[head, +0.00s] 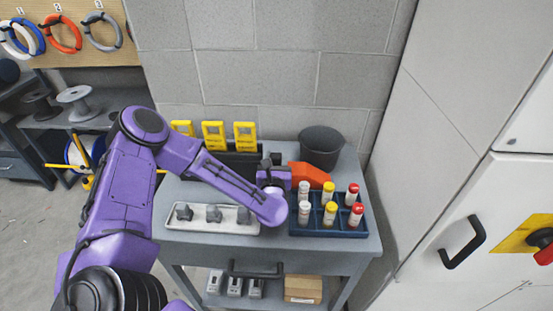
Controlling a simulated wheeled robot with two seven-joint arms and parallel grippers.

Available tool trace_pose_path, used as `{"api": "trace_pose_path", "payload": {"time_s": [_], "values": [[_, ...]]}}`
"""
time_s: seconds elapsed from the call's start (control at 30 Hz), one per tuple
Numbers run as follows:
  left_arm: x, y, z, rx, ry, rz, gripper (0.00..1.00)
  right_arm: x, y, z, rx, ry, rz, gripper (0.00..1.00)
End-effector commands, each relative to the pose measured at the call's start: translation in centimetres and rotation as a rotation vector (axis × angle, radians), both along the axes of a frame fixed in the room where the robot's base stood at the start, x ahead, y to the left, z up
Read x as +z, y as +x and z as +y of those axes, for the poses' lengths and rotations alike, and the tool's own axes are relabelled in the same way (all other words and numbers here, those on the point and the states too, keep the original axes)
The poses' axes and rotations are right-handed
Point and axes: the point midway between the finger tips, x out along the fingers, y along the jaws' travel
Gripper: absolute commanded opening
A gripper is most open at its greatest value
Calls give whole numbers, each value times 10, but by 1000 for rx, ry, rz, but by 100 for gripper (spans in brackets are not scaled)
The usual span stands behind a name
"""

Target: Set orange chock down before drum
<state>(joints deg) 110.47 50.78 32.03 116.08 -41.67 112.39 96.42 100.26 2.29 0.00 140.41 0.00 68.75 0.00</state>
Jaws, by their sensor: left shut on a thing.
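The orange chock (312,175) is a wedge-like block above the back of the grey cart, behind the blue vial rack. My left gripper (287,178) reaches over the cart from the left and is shut on the chock at its left side. The arm partly covers the gripper's fingers, and the chock's underside is hidden behind the vials. I cannot tell whether the chock touches the cart top. No drum is clearly recognisable in this view. My right gripper is not in view.
The grey cart (345,246) carries a blue rack (328,232) of capped vials, a white tray (240,228) with grey parts, yellow devices (213,135) and a dark bucket (321,145). A white cabinet (510,195) stands at right. Cable spools (76,97) stand on shelves at left; open floor lies there.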

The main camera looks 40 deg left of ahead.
Motion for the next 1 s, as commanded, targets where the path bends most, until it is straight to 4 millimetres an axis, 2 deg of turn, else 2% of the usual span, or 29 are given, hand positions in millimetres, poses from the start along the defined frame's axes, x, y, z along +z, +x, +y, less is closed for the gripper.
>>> {"api": "trace_pose_path", "payload": {"time_s": [0.43,0.47,0.73,0.83,1.0], "values": [[-9,1,0,0,-1,-4,0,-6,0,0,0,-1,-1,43],[-8,0,0,0,0,-1,52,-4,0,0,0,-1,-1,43],[-7,0,0,0,0,-1,53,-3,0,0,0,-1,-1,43],[0,0,0,0,0,-1,53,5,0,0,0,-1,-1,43],[-9,-31,-21,-7,-2,-1,53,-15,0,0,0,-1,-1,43]]}}
